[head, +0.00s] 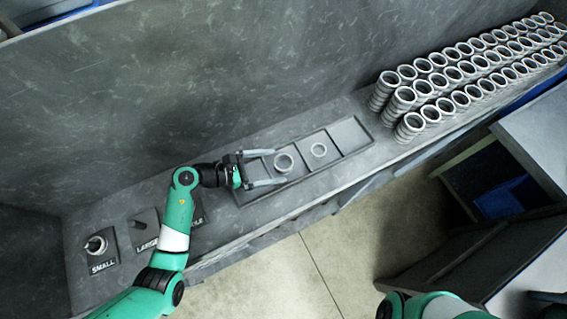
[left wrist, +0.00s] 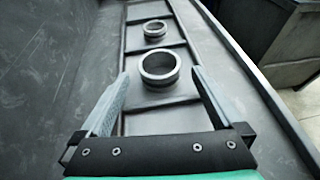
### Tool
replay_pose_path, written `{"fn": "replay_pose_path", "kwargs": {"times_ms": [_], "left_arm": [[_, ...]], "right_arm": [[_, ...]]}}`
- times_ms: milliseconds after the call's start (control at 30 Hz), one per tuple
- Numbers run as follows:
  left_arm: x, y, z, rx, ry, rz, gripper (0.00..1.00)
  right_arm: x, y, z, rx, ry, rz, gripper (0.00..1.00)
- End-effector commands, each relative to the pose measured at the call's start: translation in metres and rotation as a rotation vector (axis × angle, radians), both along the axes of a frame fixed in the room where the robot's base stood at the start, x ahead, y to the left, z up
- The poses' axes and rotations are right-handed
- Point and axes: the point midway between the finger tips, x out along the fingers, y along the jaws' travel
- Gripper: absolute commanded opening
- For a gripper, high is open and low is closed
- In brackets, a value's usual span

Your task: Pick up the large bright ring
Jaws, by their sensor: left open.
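The large bright ring (head: 284,153) lies in a compartment of the grey divided tray (head: 354,117) on the bench. It is a pale metal ring, wider than the second, smaller ring (head: 319,150) in the neighbouring compartment. My left gripper (head: 279,167) is open and empty, with its fingertips close to the large ring. In the left wrist view the large ring (left wrist: 159,79) shows between the open fingertips of the left gripper (left wrist: 161,73), and I cannot tell their height above it. The smaller ring (left wrist: 155,35) is farther away. My right gripper is out of view.
Several stacked rings (head: 440,83) fill the bench at the right. Label plates, including SMALL (head: 103,266) with a ring on its post, stand at the left, partly behind my left arm. A tall grey wall (head: 200,80) runs behind the bench.

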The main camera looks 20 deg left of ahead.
Motion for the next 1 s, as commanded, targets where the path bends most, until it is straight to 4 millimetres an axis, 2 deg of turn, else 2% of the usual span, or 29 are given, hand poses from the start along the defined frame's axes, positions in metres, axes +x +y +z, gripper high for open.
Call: {"fn": "replay_pose_path", "kwargs": {"times_ms": [100,367,467,900,1000], "left_arm": [[0.012,-0.013,-0.010,0.000,0.000,-0.004,1.00],[0.016,-0.016,-0.010,-0.001,-0.001,0.000,1.00],[0.016,-0.016,-0.010,-0.001,-0.001,0.000,0.86],[0.016,-0.016,-0.010,-0.001,-0.001,0.000,0.06],[0.016,-0.016,-0.009,-0.001,-0.002,0.000,0.03]], "right_arm": [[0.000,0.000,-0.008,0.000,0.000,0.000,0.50],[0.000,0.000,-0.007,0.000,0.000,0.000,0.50],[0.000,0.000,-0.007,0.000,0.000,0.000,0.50],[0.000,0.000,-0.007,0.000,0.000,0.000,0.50],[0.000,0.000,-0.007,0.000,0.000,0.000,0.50]]}}
